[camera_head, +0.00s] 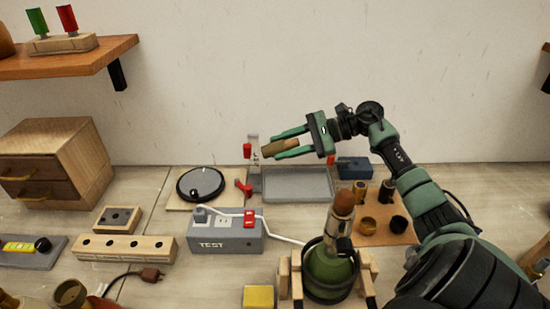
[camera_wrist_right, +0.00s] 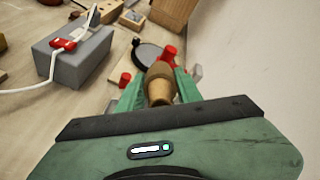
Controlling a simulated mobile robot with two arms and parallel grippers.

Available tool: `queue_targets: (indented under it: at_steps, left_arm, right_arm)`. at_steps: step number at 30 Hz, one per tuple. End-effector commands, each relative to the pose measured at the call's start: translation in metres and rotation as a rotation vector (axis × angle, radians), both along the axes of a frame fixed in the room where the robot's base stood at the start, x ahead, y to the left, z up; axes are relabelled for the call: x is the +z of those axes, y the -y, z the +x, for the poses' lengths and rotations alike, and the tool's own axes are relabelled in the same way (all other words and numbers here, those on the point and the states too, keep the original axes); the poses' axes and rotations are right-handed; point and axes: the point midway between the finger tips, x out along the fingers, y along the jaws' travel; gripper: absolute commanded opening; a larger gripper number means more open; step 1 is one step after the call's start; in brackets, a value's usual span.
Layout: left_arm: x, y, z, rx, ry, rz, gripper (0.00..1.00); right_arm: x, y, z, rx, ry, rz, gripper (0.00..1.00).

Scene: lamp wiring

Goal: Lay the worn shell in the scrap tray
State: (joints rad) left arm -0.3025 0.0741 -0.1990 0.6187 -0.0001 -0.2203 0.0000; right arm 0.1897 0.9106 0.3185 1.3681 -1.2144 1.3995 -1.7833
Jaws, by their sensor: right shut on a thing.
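My right gripper (camera_head: 283,144) is shut on a tan and brass-coloured shell (camera_head: 271,149) and holds it in the air, pointing left. In the right wrist view the shell (camera_wrist_right: 160,84) sits between the two green fingers. A shallow grey tray (camera_head: 297,184), which looks like the scrap tray, lies empty at the back of the bench, below the gripper. My left gripper is not in view.
A red-handled stand (camera_head: 254,152) rises beside the tray's left end. A grey test box (camera_head: 225,231) with a white cable is in front. A green lamp body (camera_head: 328,272) stands in a wooden cradle. A brown mat (camera_head: 373,231) holds small dark and brass parts.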

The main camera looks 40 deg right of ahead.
Motion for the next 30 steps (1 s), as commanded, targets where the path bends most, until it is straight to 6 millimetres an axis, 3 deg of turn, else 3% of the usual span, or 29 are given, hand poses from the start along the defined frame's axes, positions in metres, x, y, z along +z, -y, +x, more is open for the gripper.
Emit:
queue_targets:
  at_steps: [1,4,19,30]
  left_arm:
    - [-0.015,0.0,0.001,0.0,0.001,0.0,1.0]
    - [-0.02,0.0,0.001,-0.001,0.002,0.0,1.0]
    - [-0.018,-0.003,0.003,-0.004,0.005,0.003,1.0]
    - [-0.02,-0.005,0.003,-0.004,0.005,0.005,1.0]
  right_arm:
    - [-0.015,0.003,-0.001,-0.009,0.008,0.01,0.0]
    - [-0.02,0.008,-0.002,-0.02,0.019,0.019,0.0]
    - [-0.023,0.008,-0.002,-0.022,0.021,0.024,0.0]
    - [-0.061,0.008,-0.002,-0.022,0.021,0.025,0.0]
